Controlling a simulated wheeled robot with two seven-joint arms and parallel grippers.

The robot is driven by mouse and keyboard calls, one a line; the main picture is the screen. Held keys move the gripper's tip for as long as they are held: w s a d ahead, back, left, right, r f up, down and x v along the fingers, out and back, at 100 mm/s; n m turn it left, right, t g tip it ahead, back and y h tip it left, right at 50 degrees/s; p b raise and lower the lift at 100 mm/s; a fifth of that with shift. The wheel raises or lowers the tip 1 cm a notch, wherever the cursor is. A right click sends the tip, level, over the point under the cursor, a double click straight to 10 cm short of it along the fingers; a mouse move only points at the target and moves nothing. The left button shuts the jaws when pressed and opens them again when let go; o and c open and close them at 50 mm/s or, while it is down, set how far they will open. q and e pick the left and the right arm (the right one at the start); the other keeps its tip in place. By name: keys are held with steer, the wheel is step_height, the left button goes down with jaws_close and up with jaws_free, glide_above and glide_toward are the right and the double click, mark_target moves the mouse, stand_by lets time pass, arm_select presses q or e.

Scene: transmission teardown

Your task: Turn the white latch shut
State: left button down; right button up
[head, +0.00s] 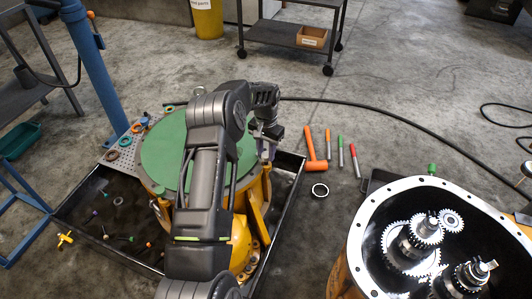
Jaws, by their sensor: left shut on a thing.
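My left arm comes up from the bottom of the head view and reaches across the green-topped yellow casing (160,158). My left gripper (268,132) is at the right edge of the green top. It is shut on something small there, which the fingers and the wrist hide. I cannot make out a white latch clearly; it may be behind the gripper. My right gripper is not in view.
The casing stands in a black tray (286,185) with small loose parts. An open gear housing (362,232) stands at the lower right. A black cable (400,117) crosses behind.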

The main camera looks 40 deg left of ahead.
mark_target(266, 155)
arm_select(q)
steer(key=shift+n, duration=2)
steer(key=c, duration=1.1)
jaws_free()
steer(key=shift+o, duration=0.2)
step_height(266, 155, up, 8)
steer(key=shift+f+p, duration=0.1)
steer(key=shift+p, duration=0.4)
steer(key=shift+f, duration=0.1)
